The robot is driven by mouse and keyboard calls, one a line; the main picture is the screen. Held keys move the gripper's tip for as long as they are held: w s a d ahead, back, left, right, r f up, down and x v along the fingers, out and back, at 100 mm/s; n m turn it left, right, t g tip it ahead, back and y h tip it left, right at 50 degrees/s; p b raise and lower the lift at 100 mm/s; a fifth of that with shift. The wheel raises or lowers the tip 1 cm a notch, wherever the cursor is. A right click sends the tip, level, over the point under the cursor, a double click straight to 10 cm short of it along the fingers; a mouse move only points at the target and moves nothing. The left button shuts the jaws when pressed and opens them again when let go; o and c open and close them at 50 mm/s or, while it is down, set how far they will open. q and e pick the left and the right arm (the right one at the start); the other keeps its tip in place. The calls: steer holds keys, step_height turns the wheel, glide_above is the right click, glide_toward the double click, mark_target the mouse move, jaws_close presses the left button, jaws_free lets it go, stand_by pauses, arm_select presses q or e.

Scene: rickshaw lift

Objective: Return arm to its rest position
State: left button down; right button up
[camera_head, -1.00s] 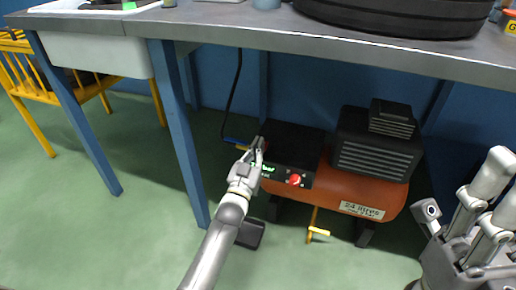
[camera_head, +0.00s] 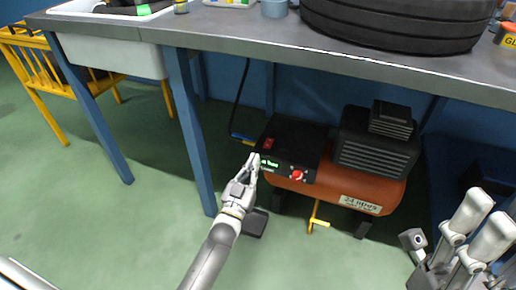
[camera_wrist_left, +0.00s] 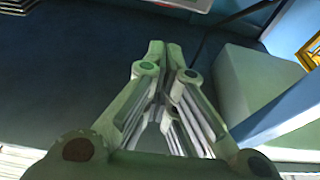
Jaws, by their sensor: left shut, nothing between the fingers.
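My left gripper (camera_head: 252,162) reaches in from the bottom of the head view and ends just in front of the compressor's control box. It is shut and empty. In the left wrist view my left gripper (camera_wrist_left: 164,48) shows its fingers closed together with nothing between them. The orange air compressor (camera_head: 345,184) stands under the workbench, with a black control box (camera_head: 312,150), a lit green display (camera_head: 269,163), a red switch (camera_head: 268,143) and a red knob (camera_head: 297,175).
A grey workbench (camera_head: 250,34) with blue legs (camera_head: 192,135) stands above the compressor. A black tire (camera_head: 395,22) lies on it. A yellow rack (camera_head: 30,62) stands at the left. A dark pedal-like block (camera_head: 255,222) is on the green floor, which is clear at the left.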

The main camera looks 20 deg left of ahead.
arm_select(q)
steer(key=shift+s+f, duration=0.15)
steer(key=shift+s, duration=0.2)
stand_by(0.3)
